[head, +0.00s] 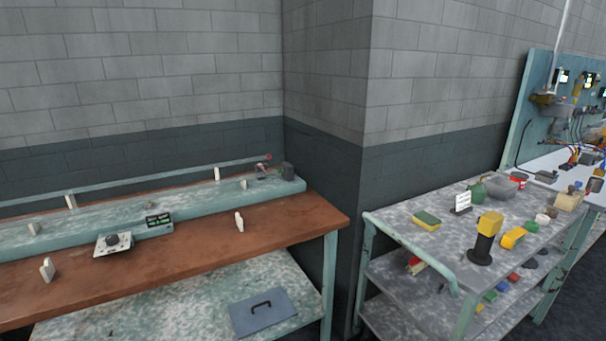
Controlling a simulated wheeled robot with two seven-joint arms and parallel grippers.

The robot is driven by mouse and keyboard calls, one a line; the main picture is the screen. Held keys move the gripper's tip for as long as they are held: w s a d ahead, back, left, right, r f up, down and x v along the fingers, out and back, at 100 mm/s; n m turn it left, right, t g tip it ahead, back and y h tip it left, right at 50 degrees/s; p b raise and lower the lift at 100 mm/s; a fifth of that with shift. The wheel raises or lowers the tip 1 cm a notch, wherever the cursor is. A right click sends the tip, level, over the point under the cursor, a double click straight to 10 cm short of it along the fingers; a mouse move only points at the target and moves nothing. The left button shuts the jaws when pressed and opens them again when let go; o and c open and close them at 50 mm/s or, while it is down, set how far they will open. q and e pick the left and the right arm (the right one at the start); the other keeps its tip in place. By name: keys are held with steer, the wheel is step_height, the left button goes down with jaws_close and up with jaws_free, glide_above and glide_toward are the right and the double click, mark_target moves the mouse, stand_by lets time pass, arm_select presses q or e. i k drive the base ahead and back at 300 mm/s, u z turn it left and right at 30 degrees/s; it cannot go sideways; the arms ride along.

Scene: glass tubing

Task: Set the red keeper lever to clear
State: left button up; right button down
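A small red spot (268,156) shows at the right end of the long rail on the left bench. It may be the red keeper lever, but it is too small to tell its shape or setting. Just below it is a small dark and reddish fitting (262,169), next to a dark grey cylinder (287,171). Neither of my grippers shows in the head view.
A cart (400,222) with sponge, yellow-black tool and small items stands right. Grey block walls meet behind.

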mark_target(263, 168)
steer(key=z, duration=0.45)
steer(key=k, duration=0.95)
steer(key=z, duration=0.45)
steer(key=i, duration=1.85)
steer(key=u, duration=1.6)
steer(key=i, duration=0.85)
steer(key=u, duration=0.9)
